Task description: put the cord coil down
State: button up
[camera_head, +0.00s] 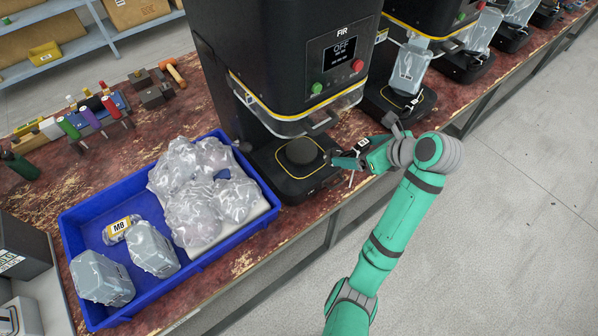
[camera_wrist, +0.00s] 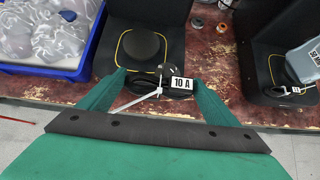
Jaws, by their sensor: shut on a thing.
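My gripper (camera_wrist: 157,85) is shut on a dark cord coil (camera_wrist: 138,86), which lies between its two green fingers. The coil has a white tie and a white tag (camera_wrist: 182,84) reading "10 A". In the head view my gripper (camera_head: 347,164) is just right of the base of the machine marked FIR (camera_head: 300,38), by the bench's front edge. The coil is mostly hidden there. In the wrist view the coil appears in front of the machine's round black pad (camera_wrist: 142,46); whether it touches the base or bench, I cannot tell.
A blue tray (camera_head: 104,318) with wrapped bundles, grey bagged blocks and an "M8" pack stands left of the machine. More machines stand to the right along the red-brown bench (camera_head: 252,262). Small round parts (camera_wrist: 197,22) lie on the bench between machines. The floor in front is clear.

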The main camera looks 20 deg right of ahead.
jog(key=shift+w+a+r, duration=0.1)
jog(key=shift+w+r, duration=0.1)
jog(key=shift+w+a, duration=0.1)
jog(key=shift+a, duration=0.2)
jog(key=w+a+f, duration=0.1)
jog(key=a+f, duration=0.2)
jog(key=a, duration=0.1)
jog(key=w+a+f, duration=0.1)
jog(key=a+f, duration=0.1)
jog(key=a, duration=0.2)
jog(key=w+a+f, duration=0.1)
jog(key=a+f, duration=0.2)
jog(key=a, duration=0.1)
jog(key=shift+f, duration=0.35)
jog(key=shift+a+f, duration=0.25)
jog(key=shift+f, duration=0.1)
jog(key=shift+a+f, duration=0.2)
jog(key=shift+f, duration=1.55)
jog(key=o, duration=1.2)
jog(key=shift+w+f, duration=0.1)
jog(key=shift+d, duration=0.1)
